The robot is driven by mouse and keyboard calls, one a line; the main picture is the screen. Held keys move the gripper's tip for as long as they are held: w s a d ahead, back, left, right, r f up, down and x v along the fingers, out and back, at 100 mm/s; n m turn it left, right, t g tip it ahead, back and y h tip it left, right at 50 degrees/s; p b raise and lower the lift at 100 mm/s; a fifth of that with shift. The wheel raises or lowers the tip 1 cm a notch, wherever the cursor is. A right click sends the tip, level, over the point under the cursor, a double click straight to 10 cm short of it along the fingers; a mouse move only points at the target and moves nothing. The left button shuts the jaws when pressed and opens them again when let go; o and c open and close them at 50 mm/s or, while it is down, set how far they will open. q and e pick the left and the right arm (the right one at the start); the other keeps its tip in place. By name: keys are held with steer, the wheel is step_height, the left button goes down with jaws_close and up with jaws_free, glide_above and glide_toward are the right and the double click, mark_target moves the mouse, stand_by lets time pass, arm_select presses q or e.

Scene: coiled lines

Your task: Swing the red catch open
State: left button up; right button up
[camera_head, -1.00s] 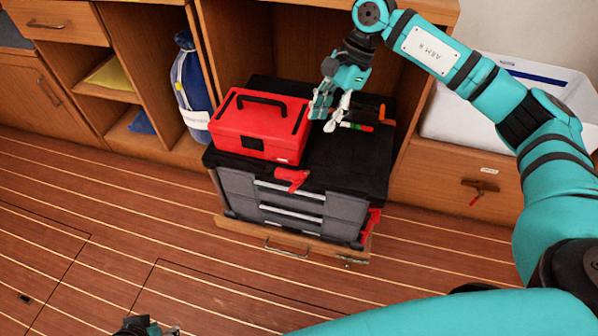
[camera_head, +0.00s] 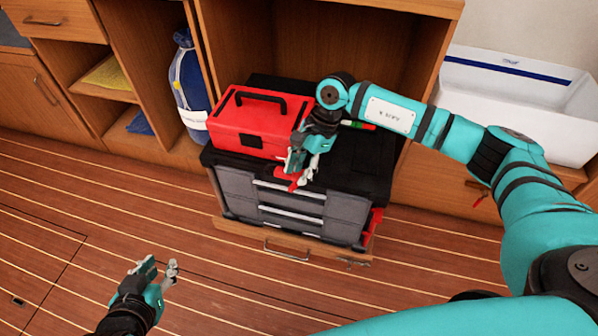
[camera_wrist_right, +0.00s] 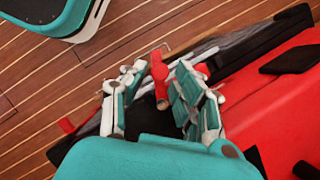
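The red catch (camera_head: 287,173) sits at the front top edge of the grey and black tool chest (camera_head: 236,186). My right gripper (camera_head: 303,170) is right at the catch and covers part of it in the head view. In the right wrist view the catch (camera_wrist_right: 158,78) shows between the two spread fingers of the right gripper (camera_wrist_right: 158,98), with room on both sides, so it looks open. My left gripper (camera_head: 161,271) is low at the left, over the floor, with its fingers apart and nothing between them.
A red toolbox (camera_head: 248,124) with a black handle stands on the chest, close beside my right gripper. Another red part (camera_head: 374,224) is at the chest's right side. The floor in front is clear.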

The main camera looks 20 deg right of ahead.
steer(key=shift+a+f, duration=0.1)
steer(key=shift+f, duration=0.15)
jaws_close()
